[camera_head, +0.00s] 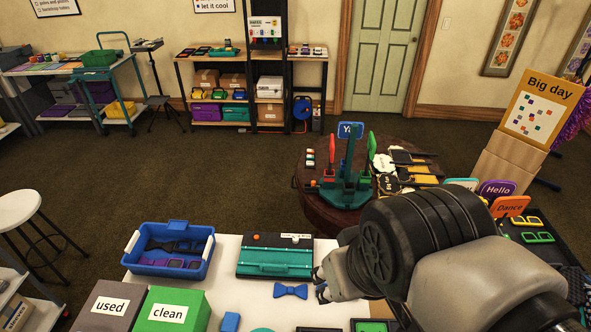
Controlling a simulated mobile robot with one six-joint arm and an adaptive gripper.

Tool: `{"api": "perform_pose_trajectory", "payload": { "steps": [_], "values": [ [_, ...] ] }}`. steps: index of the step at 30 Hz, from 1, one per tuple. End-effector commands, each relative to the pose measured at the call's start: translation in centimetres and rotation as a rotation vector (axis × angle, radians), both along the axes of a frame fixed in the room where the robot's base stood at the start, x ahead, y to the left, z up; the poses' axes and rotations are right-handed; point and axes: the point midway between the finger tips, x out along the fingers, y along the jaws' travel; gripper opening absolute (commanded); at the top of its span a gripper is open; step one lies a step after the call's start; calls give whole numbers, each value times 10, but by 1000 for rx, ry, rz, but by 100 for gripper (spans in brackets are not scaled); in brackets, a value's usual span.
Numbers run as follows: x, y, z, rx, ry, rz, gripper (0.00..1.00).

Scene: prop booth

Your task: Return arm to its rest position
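My gripper (321,284) is low over the white table (225,262), at the end of my arm, which reaches in from the lower right. Its dark fingertips show just right of a blue bow tie (291,290), with no clear contact. The wrist hides most of the fingers, so I cannot tell how far apart they are. I see nothing held between them.
A blue bin (202,262) with dark and purple props and a teal case (275,268) stand on the table. "Used" (106,309) and "clean" (171,313) boxes are at front left. A round table (312,207) with props stands behind my arm. Open carpet lies beyond.

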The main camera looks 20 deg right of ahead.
Motion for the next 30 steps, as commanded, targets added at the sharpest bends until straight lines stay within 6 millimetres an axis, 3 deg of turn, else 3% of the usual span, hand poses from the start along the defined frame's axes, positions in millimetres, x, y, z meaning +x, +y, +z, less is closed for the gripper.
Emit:
{"api": "perform_pose_trajectory", "payload": {
  "steps": [4, 14, 17, 25, 30],
  "values": [
    [-9, 0, 0, 12, -12, -30, 36],
    [-9, 0, -4, 12, -12, -30, 36],
    [-9, 0, -16, 11, -12, -29, 36],
    [-9, 0, -76, 11, -12, -29, 36],
    [-9, 0, -86, 11, -12, -28, 36]
  ]
}}
